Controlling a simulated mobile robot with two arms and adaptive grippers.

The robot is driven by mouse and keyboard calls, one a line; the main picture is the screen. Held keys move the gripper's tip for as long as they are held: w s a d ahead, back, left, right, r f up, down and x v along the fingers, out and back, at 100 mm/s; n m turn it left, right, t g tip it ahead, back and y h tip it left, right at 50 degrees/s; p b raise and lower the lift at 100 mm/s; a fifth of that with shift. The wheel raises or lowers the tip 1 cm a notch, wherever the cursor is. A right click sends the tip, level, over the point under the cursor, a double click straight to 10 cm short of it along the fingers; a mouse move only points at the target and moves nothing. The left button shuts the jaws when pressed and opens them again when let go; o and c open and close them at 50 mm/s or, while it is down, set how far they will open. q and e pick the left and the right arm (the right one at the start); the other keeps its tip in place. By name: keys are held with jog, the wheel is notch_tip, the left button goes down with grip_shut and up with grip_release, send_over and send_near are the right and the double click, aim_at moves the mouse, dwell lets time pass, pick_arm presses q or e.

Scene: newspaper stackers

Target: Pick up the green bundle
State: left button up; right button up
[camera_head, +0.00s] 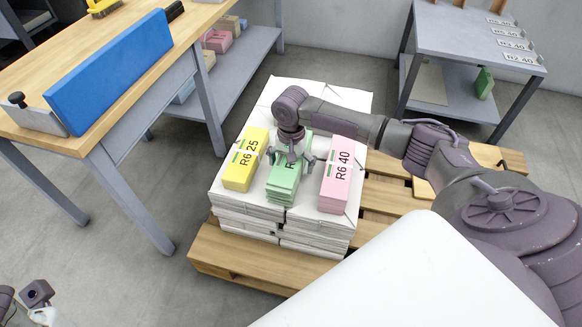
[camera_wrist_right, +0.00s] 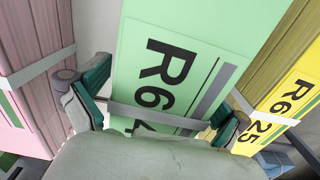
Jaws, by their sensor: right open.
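The green bundle (camera_head: 281,185) lies in the middle of a row on top of the white paper stack (camera_head: 302,218), between the yellow bundle (camera_head: 241,170) and the pink bundle (camera_head: 335,188). My right gripper (camera_head: 291,162) is over the green bundle, pointing down, and hides part of its label. In the right wrist view the green bundle (camera_wrist_right: 190,28) shows "R6" and a strap across it. The open right fingers (camera_wrist_right: 160,108) are at its two sides; I cannot tell whether they touch it. Part of my left gripper (camera_head: 36,292) shows at the lower left, away from the stack.
The stack stands on a wooden pallet (camera_head: 222,259). A wooden-topped workbench (camera_head: 92,106) with a blue board (camera_head: 110,70) is at the left. A grey shelf table (camera_head: 465,45) is at the back right. The bundles beside the green one are close.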

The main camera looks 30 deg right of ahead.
jog(key=shift+f, duration=0.1)
jog(key=c, duration=1.8)
jog(key=shift+w, duration=0.1)
jog(key=shift+c, duration=0.2)
jog(key=shift+r, duration=0.2)
